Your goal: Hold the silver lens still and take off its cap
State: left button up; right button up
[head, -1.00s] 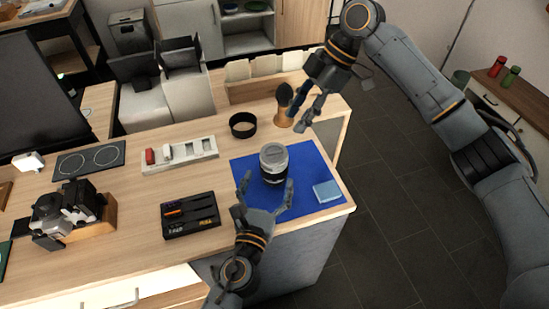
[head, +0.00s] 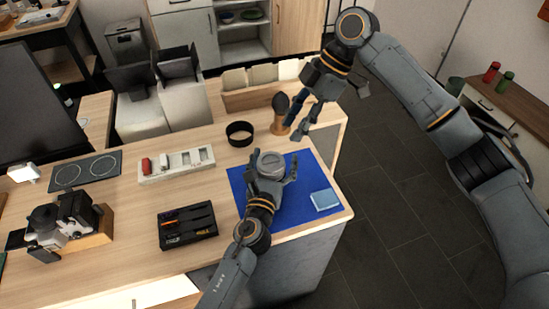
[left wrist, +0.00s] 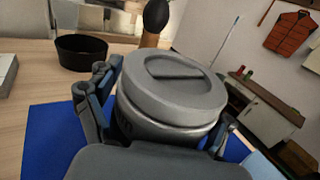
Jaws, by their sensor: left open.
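The silver lens (head: 268,178) stands upright on the blue mat (head: 295,205). Its round grey cap (head: 271,163) sits on top; in the left wrist view the cap (left wrist: 172,88) shows a raised bar across a recess, above the silver barrel (left wrist: 165,130). My left gripper (head: 273,160) is open, with its fingers on either side of the lens; in the left wrist view the fingers (left wrist: 163,105) flank the barrel below the cap. Contact cannot be told. My right gripper (head: 293,128) is open and empty, in the air behind and right of the lens.
A light blue block (head: 324,200) lies at the mat's right. A black tool tray (head: 188,226) and a white tray (head: 177,165) are left. The table's right edge is close.

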aim_at(271, 161)
pick_arm(q)
jog(key=c, duration=1.3)
jog(key=shift+f, duration=0.1)
jog(key=shift+c, duration=1)
pick_arm(e)
jog(key=shift+o, duration=0.2)
jog(key=o, duration=0.7)
jog(key=shift+s+a+r+n, duration=0.1)
jog(key=shift+a+n, duration=0.25)
jog(key=shift+n, duration=0.15)
jog(key=shift+o, duration=0.7)
jog(key=a+n+h, duration=0.1)
jog(key=n, duration=0.1)
jog(key=s+a+n+h, duration=0.1)
jog(key=n, duration=0.2)
jog(key=a+n+h, duration=0.1)
jog(key=a+n, duration=0.1)
jog(key=n, duration=0.1)
jog(key=shift+s+a+r+t+h, duration=0.1)
jog(key=shift+s+r+t+h, duration=0.1)
jog(key=shift+t+h, duration=0.15)
jog(key=shift+s+a+f+n+t+h, duration=0.1)
jog(key=shift+f+n+t+h, duration=0.15)
jog(key=shift+f+n, duration=0.9)
jog(key=shift+a+f+n+t+h, duration=0.1)
jog(key=shift+f+n+h, duration=0.3)
jog(key=shift+f, duration=1.5)
jog(key=shift+s+a+f+n+t+h, duration=0.1)
jog(key=shift+f+n+t+h, duration=0.15)
jog(key=shift+f+n, duration=0.9)
